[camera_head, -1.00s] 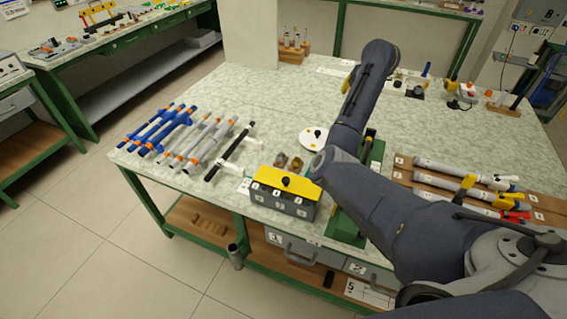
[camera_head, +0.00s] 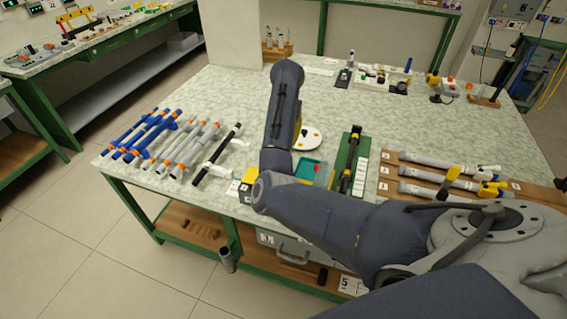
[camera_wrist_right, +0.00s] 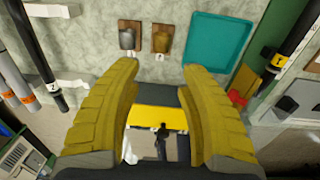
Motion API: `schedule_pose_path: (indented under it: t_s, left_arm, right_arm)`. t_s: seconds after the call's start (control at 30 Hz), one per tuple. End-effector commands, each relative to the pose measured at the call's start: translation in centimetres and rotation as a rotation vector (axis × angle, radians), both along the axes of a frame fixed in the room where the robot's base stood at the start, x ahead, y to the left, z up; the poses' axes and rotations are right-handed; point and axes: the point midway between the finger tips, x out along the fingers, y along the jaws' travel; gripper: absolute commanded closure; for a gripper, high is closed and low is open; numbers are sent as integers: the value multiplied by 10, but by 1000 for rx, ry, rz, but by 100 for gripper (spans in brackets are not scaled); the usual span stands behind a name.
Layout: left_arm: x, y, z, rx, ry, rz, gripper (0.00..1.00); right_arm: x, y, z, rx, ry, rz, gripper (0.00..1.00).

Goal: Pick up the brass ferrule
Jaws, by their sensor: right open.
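The brass ferrule (camera_wrist_right: 162,40) sits on a small brown block marked 1 in the right wrist view, beyond my fingertips. A greyer ferrule (camera_wrist_right: 128,38) is on a similar block to its left. My right gripper (camera_wrist_right: 160,72) is open, with its two yellow fingers spread and nothing between the tips. The ferrule lies ahead of the gap and apart from both fingers. In the head view my right arm hides both ferrules. My left gripper is in neither view.
A yellow-topped box (camera_wrist_right: 158,118) lies below the fingers. A teal tray (camera_wrist_right: 218,18) is right of the ferrules; it also shows in the head view (camera_head: 309,169). Grey and blue rods (camera_head: 182,148) lie left on the bench. A green stand (camera_head: 348,165) is right of the tray.

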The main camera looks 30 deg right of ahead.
Motion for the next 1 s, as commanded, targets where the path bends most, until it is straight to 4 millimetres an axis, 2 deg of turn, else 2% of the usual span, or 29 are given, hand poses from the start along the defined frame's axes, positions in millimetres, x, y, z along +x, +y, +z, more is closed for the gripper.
schedule_pose_path:
  t_s: [0.4, 0.77, 1.0]
  left_arm:
    - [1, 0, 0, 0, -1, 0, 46]
    - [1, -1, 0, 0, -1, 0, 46]
    - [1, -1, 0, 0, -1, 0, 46]
  right_arm:
    - [1, 0, -58, -2, 4, -2, 59]
    - [2, 1, -76, 0, 1, -3, 59]
    - [1, -2, -102, -1, 3, -3, 59]
